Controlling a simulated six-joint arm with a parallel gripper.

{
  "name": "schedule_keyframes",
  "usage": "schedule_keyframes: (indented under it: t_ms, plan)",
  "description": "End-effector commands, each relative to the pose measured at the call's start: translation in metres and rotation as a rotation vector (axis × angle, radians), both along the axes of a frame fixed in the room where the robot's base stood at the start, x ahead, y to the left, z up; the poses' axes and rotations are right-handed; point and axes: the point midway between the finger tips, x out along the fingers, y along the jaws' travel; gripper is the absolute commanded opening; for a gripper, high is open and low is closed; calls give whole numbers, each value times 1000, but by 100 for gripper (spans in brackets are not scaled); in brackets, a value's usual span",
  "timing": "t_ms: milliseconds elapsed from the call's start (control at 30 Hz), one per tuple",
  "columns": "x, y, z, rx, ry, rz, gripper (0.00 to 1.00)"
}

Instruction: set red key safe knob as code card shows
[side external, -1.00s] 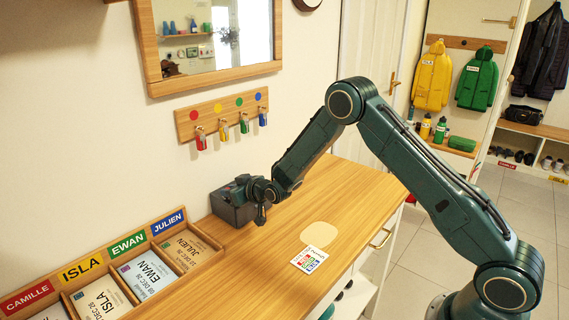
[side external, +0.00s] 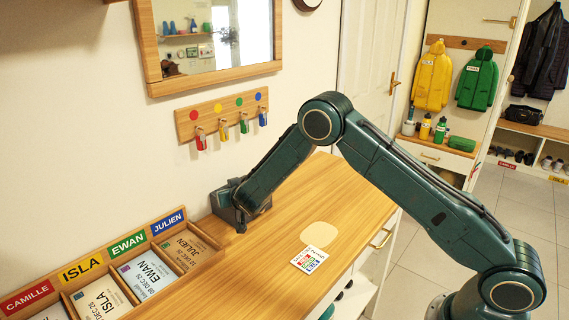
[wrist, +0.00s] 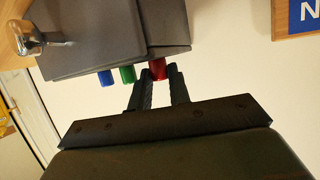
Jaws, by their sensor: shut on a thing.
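The grey key safe (side external: 222,209) stands on the wooden counter against the wall. In the wrist view, the safe (wrist: 120,45) has a blue knob (wrist: 106,77), a green knob (wrist: 127,74) and a red knob (wrist: 158,68) in a row along one side. My gripper (wrist: 159,78) is shut on the red knob, one finger on each side. In the side view my arm hides the gripper and the knobs. The code card (side external: 309,260), white with coloured squares, lies on the counter; its marks are too small to read.
A wooden tray (side external: 212,237) with name-labelled compartments holding cards sits left of the safe. Coloured keys hang from a wall rack (side external: 221,115) above, below a mirror (side external: 210,40). A pale oval patch (side external: 319,235) lies beside the card. The counter's middle is clear.

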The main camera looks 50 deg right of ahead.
Motion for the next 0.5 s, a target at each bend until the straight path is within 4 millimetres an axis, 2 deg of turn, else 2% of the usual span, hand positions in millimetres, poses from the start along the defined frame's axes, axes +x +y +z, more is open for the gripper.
schedule_keyframes:
  t_ms: [500]
  plan:
    - [3, 5, 0, -2, -1, -299, 0]
